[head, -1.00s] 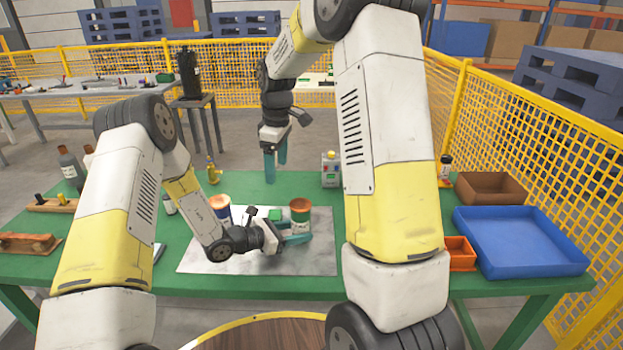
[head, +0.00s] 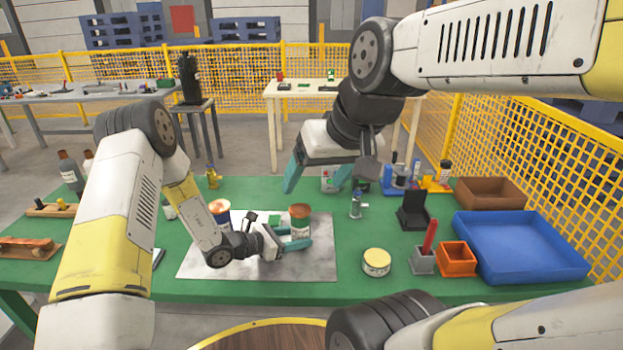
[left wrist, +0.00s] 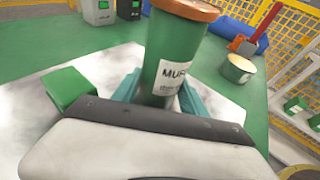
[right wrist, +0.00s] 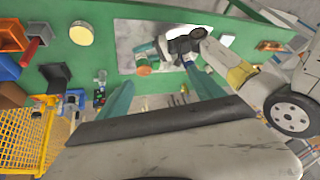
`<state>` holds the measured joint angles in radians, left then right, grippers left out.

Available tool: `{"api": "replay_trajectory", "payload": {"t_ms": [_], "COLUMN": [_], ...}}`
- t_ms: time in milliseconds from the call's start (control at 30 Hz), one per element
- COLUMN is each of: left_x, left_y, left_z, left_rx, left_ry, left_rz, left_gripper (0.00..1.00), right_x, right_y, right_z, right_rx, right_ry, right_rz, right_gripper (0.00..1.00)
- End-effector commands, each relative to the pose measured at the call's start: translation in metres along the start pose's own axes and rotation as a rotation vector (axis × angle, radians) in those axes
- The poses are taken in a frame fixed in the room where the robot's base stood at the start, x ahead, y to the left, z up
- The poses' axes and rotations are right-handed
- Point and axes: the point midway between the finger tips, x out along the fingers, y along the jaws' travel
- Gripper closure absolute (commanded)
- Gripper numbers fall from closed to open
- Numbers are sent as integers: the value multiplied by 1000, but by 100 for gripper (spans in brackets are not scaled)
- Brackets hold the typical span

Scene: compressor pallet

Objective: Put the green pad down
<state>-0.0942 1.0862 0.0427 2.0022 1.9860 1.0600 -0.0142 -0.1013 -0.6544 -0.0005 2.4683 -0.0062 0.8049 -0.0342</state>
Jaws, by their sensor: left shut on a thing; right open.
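A small green pad (head: 275,219) lies on the grey metal sheet (head: 200,262) on the green table. In the left wrist view the pad (left wrist: 70,88) is a green block left of my left gripper (left wrist: 160,92), apart from its fingers. My left gripper (head: 297,243) is shut on a green can (head: 300,229) with a brown top and a white label. The can (left wrist: 168,62) stands between the fingers; its base is hidden in the left wrist view. My right gripper (head: 317,180) is open and empty above the back of the table.
A second can (head: 219,207) stands on the sheet's back left. To the right are a round cream tin (head: 376,262), a black stand (head: 412,212), a grey holder (head: 424,262), an orange bin (head: 457,260) and a blue tray (head: 520,277). Table space right of the sheet is partly free.

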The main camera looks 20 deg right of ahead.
Motion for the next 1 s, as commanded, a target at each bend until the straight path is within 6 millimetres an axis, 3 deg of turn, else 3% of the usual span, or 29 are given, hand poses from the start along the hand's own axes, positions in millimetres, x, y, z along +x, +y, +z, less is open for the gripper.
{"api": "replay_trajectory", "payload": {"t_ms": [100, 233, 467, 767, 1000], "left_x": [0, 0, 0, 0, 0], "left_y": [0, 0, 0, 0, 0], "left_z": [1, 1, 1, 1, 1], "left_rx": [0, 1, 1, 1, 1], "left_ry": [-1, -2, -3, -3, -2], "left_rz": [0, 0, 0, 0, 0], "left_gripper": [72, 72, 72, 72, 72], "right_x": [-2, 0, 24, 88, 162], "right_y": [-1, 0, 5, 12, 17], "right_z": [8, 0, -49, -116, -154], "right_rx": [33, 54, 114, 203, 266], "right_ry": [14, -1, -90, -221, -321], "right_rz": [-3, -4, 1, 36, 85], "right_gripper": [34, 34, 34, 34, 34]}}
